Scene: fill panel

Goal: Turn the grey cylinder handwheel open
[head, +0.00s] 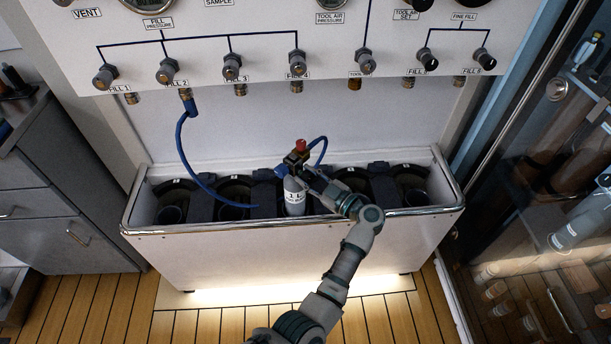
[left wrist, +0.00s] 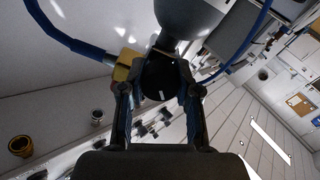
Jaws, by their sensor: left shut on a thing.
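The grey cylinder (head: 295,198), marked "1 L", stands upright in the white trough, with a dark and brass valve (head: 296,158) and a red knob (head: 301,146) on top. My left gripper (head: 307,174) reaches the valve from the right. In the left wrist view its two fingers (left wrist: 158,90) are shut around a round black handwheel (left wrist: 160,82) with a white mark. The brass valve block (left wrist: 124,66) and the grey cylinder body (left wrist: 190,18) show just beyond. In the head view the arm and fingers mostly hide the handwheel. My right gripper is not in view.
The trough (head: 210,228) has several dark round wells. A blue hose (head: 181,140) hangs from the fill panel (head: 260,30) into the trough. A second blue hose (head: 322,143) loops beside the valve. Drawers (head: 50,210) stand left and a glass cabinet (head: 540,200) right.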

